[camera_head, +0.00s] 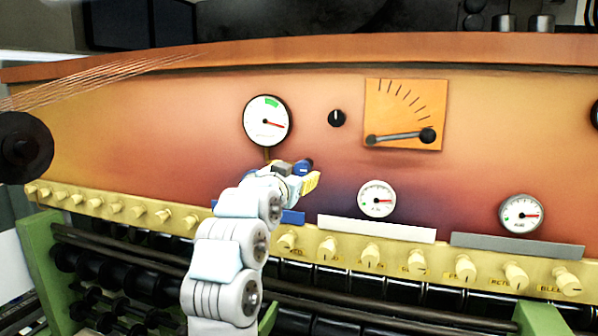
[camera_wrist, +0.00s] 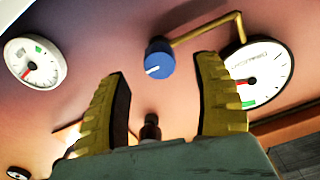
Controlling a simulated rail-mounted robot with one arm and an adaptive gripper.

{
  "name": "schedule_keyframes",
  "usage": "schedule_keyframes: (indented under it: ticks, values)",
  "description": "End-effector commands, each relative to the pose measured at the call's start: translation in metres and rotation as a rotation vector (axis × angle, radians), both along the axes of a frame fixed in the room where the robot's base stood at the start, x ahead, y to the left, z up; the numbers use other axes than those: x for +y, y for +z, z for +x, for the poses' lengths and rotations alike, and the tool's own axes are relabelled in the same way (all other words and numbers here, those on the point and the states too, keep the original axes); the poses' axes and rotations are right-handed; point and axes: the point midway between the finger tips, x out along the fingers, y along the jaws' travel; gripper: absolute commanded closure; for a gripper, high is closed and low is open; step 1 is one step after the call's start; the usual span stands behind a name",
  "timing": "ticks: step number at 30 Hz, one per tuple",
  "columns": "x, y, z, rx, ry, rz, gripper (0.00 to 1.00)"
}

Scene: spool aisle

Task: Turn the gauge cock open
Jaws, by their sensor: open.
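The gauge cock is a round blue knob (camera_wrist: 160,60) with a white mark pointing left and slightly down in the wrist view. It sits at the end of a brass pipe (camera_wrist: 205,28) that leads to a white round gauge (camera_wrist: 255,75). The gauge also shows in the head view (camera_head: 266,121), with the blue knob (camera_head: 303,167) low to its right, partly hidden by my arm. My gripper (camera_wrist: 163,90) is open and empty, with yellow fingers. In the wrist view the knob appears between and beyond the fingertips; I cannot tell if they touch it.
A dark knob (camera_head: 336,118) and an orange dial plate with a lever (camera_head: 403,114) are on the panel. Two smaller gauges (camera_head: 377,199) (camera_head: 521,214) stand lower right. A row of cream knobs (camera_head: 371,254) and a white label strip (camera_head: 376,229) lie below.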

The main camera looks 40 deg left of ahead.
Motion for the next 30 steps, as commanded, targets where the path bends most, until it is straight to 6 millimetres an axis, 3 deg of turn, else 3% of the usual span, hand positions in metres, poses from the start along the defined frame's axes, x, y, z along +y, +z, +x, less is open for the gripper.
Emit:
schedule_keyframes:
  ticks: [18,30]
  values:
    - [-0.026,0.001,-0.064,-0.003,0.000,0.001,0.33]
    - [-0.032,0.001,-0.077,-0.002,-0.001,0.001,0.33]
